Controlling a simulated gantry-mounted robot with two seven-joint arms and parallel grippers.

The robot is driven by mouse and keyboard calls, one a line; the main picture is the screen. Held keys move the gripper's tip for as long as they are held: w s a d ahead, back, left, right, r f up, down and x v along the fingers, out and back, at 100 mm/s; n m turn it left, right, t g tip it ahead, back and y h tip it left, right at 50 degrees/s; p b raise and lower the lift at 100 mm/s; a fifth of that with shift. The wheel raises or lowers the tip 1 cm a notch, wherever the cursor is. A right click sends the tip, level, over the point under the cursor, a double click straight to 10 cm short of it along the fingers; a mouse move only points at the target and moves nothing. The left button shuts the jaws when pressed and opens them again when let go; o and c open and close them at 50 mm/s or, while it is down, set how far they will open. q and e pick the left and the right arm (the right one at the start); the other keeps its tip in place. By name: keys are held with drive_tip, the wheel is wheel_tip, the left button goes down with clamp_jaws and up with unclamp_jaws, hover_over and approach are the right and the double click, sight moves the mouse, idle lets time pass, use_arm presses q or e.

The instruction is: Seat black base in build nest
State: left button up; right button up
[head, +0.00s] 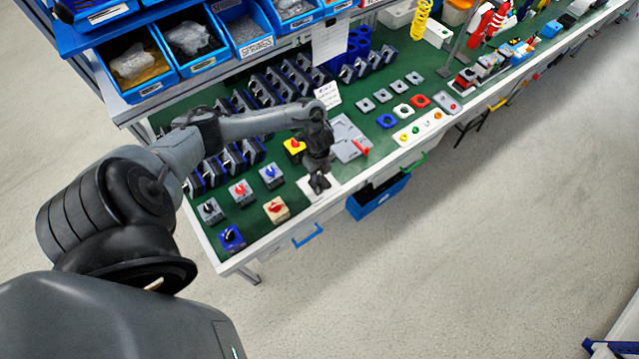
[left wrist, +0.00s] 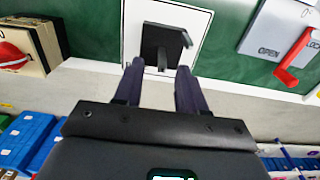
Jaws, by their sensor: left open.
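The black base (left wrist: 160,42) is a dark square piece with two upright tabs, lying on a white pad (left wrist: 196,17) in the left wrist view. My left gripper (left wrist: 157,68) is open, its two dark fingers pointing at the base from just in front of its near edge. The jaws look empty. In the head view my left gripper (head: 318,187) hangs over the white pad (head: 333,184) and mostly hides the base. A grey fixture (head: 343,132), probably the build nest, lies just behind it. Its red lever (left wrist: 287,75) and an "OPEN" label show in the left wrist view.
Switch boxes with coloured knobs stand left of the pad, the nearest a beige one (head: 277,210). Rows of dark parts (head: 285,82) stand behind. A white strip with coloured buttons (head: 420,128) lies right. The green table's front edge is close to the gripper.

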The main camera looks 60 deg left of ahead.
sight(319, 183)
use_arm(q)
drive_tip(key=shift+w+f, duration=0.1)
drive_tip(key=shift+f, duration=2.1)
drive_tip(key=shift+c, duration=0.3)
drive_tip(key=shift+a, duration=0.1)
clamp_jaws()
